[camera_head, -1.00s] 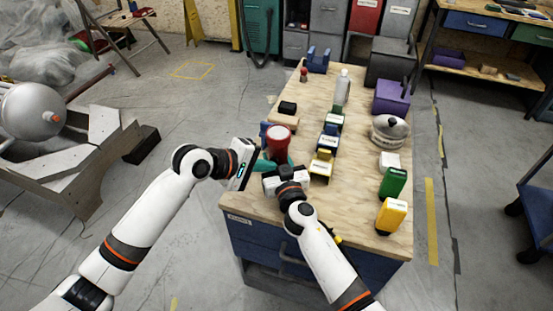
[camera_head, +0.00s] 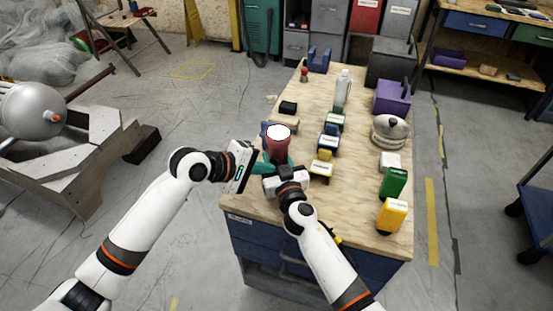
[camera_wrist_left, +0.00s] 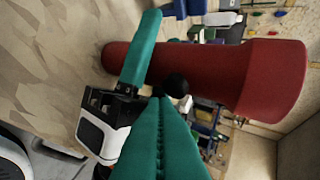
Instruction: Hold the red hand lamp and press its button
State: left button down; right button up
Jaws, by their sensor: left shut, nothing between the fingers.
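The red hand lamp (camera_head: 277,148) stands upright near the front left of the workbench, its round top glowing white. In the left wrist view the lamp (camera_wrist_left: 235,80) lies sideways across the picture, with a round black button (camera_wrist_left: 176,85) on its side. My left gripper (camera_head: 262,165) is shut and empty, and its teal fingertips (camera_wrist_left: 163,98) are at the button, seemingly touching it. My right gripper (camera_head: 279,167) is shut on the lamp's lower body. One of its teal fingers (camera_wrist_left: 140,50) crosses the lamp; the other is hidden.
A bottle (camera_head: 342,90) and a purple bin (camera_head: 391,96) stand farther back.

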pick_arm(q)
jog(key=s+a, duration=0.2)
jog(key=s, duration=0.3)
jog(key=shift+s+a, duration=0.15)
jog(key=shift+s, duration=0.15)
pick_arm(e)
jog(key=o, duration=1.1)
jog(key=shift+o, duration=0.2)
jog(key=v, duration=1.2)
jog(key=shift+d, duration=0.1)
